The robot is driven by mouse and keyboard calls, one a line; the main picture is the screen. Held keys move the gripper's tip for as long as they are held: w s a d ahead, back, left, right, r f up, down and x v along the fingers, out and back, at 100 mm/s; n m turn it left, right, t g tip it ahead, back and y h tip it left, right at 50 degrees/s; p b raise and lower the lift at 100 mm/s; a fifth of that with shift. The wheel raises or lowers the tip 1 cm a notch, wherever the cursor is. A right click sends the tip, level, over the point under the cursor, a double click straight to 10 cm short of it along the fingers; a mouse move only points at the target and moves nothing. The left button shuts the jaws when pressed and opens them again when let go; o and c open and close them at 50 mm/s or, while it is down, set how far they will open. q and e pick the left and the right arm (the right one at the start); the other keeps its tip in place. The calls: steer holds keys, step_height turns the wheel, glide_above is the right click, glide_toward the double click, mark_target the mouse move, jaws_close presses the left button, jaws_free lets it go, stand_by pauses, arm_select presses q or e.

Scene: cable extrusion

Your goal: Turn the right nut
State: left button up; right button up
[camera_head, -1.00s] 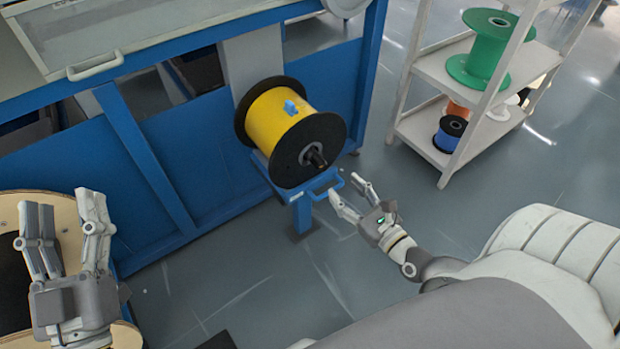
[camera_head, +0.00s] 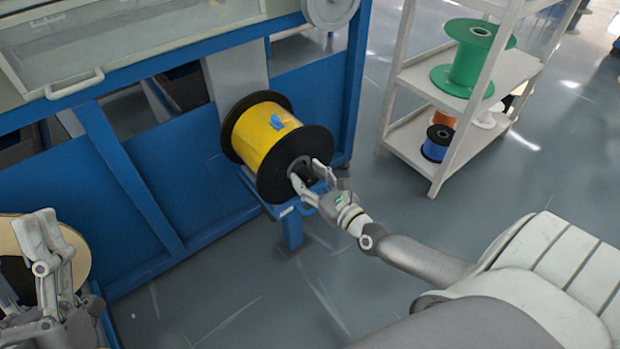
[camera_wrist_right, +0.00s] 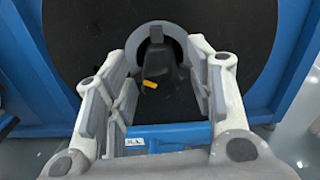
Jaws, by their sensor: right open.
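The yellow cable spool (camera_head: 255,130) with black flanges sits on a blue stand. The right nut is dark, at the centre of the spool's near right flange; it shows in the right wrist view (camera_wrist_right: 157,68) with a grey ring behind it and a small orange mark at its lower part. My right gripper (camera_head: 312,174) is open in front of that flange. In the right wrist view its fingers (camera_wrist_right: 160,62) stand on either side of the nut, with gaps visible. My left gripper (camera_head: 45,225) is at the lower left, its fingers overlapping in view, away from the yellow spool.
A wooden-flanged reel (camera_head: 78,250) stands behind my left gripper. The blue machine frame (camera_head: 140,160) lies behind the spool. A grey shelf (camera_head: 408,118) with green (camera_head: 470,65) and blue (camera_head: 437,142) spools is at the right. The floor in front is clear.

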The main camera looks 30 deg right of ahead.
steer(key=c, duration=1)
